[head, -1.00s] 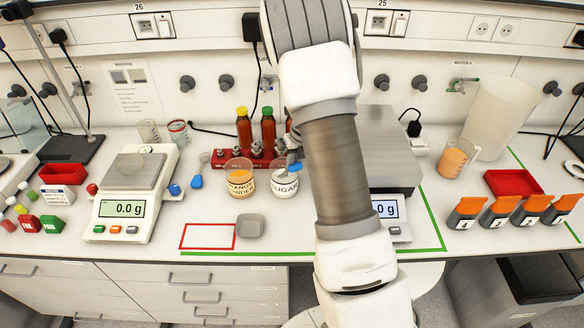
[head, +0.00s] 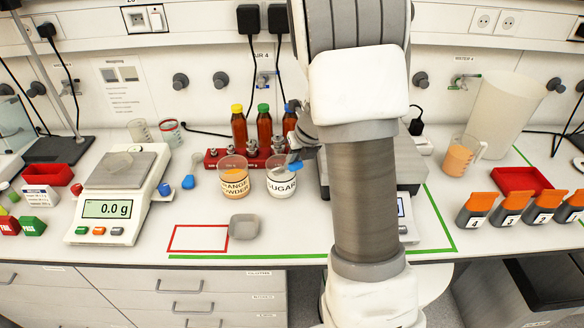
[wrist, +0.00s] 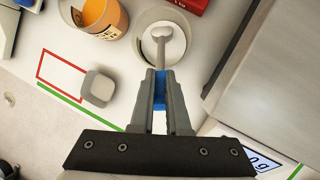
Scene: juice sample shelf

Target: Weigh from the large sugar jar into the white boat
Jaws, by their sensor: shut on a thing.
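The sugar jar (head: 281,186) is a clear round jar labelled SUGAR, standing beside the orange powder jar. In the wrist view the sugar jar (wrist: 141,24) is seen from above with its mouth open. My gripper (wrist: 160,82) is shut on a scoop (wrist: 163,38) with a blue grip and a pale shaft. The scoop's head is over or inside the jar's mouth; how deep, I cannot tell. A pale grey square boat-like dish (head: 243,227) sits right of the red outlined square; it also shows in the wrist view (wrist: 98,89). My arm hides part of the bench.
The left balance (head: 119,208) reads 0.0 g, with a faint pale round shape on its pan. The orange powder jar (head: 233,179) stands close left of the sugar. A red rack (head: 212,158) and brown bottles are behind. A large balance (head: 322,190) is partly behind my arm.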

